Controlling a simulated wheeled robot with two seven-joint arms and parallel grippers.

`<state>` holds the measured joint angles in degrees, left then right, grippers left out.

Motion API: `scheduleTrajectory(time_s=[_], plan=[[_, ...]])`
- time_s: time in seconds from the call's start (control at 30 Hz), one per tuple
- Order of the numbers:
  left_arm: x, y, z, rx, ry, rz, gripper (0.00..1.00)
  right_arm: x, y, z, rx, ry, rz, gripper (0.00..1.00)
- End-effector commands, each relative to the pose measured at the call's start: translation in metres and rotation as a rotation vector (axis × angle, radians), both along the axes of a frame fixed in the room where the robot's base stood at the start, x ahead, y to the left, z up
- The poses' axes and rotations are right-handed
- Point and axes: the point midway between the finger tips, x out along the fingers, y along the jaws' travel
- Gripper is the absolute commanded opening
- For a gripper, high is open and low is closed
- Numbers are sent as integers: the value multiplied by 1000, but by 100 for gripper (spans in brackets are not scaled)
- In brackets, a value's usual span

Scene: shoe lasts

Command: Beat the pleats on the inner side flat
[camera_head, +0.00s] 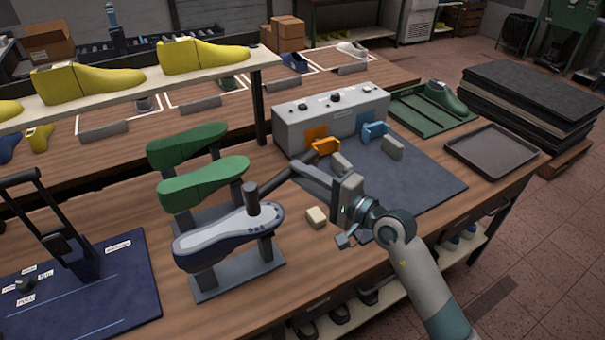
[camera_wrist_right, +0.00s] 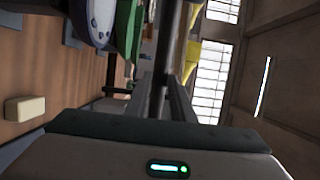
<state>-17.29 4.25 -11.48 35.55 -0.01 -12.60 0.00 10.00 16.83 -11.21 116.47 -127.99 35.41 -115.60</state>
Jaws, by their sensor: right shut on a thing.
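A dark blue shoe upper (camera_head: 222,238) sits sole-up on a grey stand (camera_head: 240,276), its pale underside facing up and its edge dotted. It also shows at the top of the right wrist view (camera_wrist_right: 98,22). My right gripper (camera_head: 306,178) is shut on the dark handle of a hammer (camera_head: 252,197), right of the shoe. The handle runs up the middle of the right wrist view (camera_wrist_right: 166,45). The hammer head stands over the shoe's right end; I cannot tell whether it touches. The pleats are too small to make out. My left gripper is not in view.
Two green lasts (camera_head: 205,182) stand just behind the shoe. A cream block (camera_head: 316,217) lies on the bench to its right. A grey control box (camera_head: 330,118) with orange and blue clamps stands behind my right gripper. A dark blue mat (camera_head: 85,290) lies left.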

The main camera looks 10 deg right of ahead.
Motion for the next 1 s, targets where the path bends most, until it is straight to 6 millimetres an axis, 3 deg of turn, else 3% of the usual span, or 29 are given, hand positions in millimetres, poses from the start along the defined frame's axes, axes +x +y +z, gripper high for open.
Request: scheduleTrajectory(time_s=[0.43, 1.0], plan=[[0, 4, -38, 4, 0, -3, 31, 0, 0, -45, 1, -2, 0, 0], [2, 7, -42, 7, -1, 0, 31, 0, 0, -49, 3, -2, 0, 0]])
